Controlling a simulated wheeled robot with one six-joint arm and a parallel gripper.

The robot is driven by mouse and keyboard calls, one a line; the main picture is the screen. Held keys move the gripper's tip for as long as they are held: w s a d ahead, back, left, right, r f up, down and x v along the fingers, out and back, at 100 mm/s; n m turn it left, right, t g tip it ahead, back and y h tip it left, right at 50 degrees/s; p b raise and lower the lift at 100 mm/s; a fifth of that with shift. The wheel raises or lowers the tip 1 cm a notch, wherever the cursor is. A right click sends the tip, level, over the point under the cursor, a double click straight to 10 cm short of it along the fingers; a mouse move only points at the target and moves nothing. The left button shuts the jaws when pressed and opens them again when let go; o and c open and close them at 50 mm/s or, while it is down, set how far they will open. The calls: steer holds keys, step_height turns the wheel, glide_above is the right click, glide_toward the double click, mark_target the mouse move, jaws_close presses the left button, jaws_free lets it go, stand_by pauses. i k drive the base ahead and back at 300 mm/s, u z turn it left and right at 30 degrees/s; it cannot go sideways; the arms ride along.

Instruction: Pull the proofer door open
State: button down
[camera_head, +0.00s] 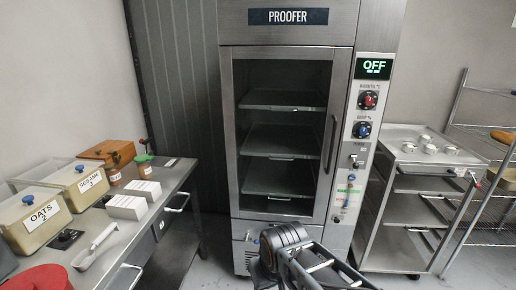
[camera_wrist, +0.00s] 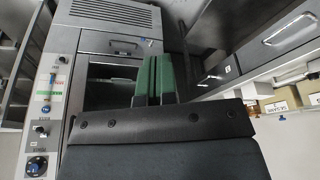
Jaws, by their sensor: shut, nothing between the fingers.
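The proofer (camera_head: 288,130) is a tall steel cabinet at the centre of the head view. Its glass door (camera_head: 237,140) looks shut, with several shelves visible behind the glass. A dark vertical door handle (camera_head: 330,145) runs along the door's right side. The proofer also shows upside down in the wrist view (camera_wrist: 92,42). My gripper (camera_wrist: 155,78) has green fingers shut together and empty, in front of the proofer's lower part. In the head view my arm is low in front of the cabinet, and the fingertips cannot be made out. My gripper appears apart from the handle.
A steel bench (camera_head: 165,200) with bins, white boxes and a scoop (camera_head: 95,246) stands at left. A steel trolley (camera_head: 400,160) with small cups stands close to the proofer's right side, with a wire rack (camera_head: 480,130) beyond. Knobs and an OFF display (camera_head: 374,68) line the panel beside the door.

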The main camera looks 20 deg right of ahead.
mark_target(341, 57)
steer(key=u, duration=0.55)
steer(key=k, duration=1.3)
steer(key=z, duration=0.05)
steer(key=i, duration=0.5)
steer(key=z, duration=0.85)
steer(key=i, duration=0.95)
steer(key=u, duration=0.3)
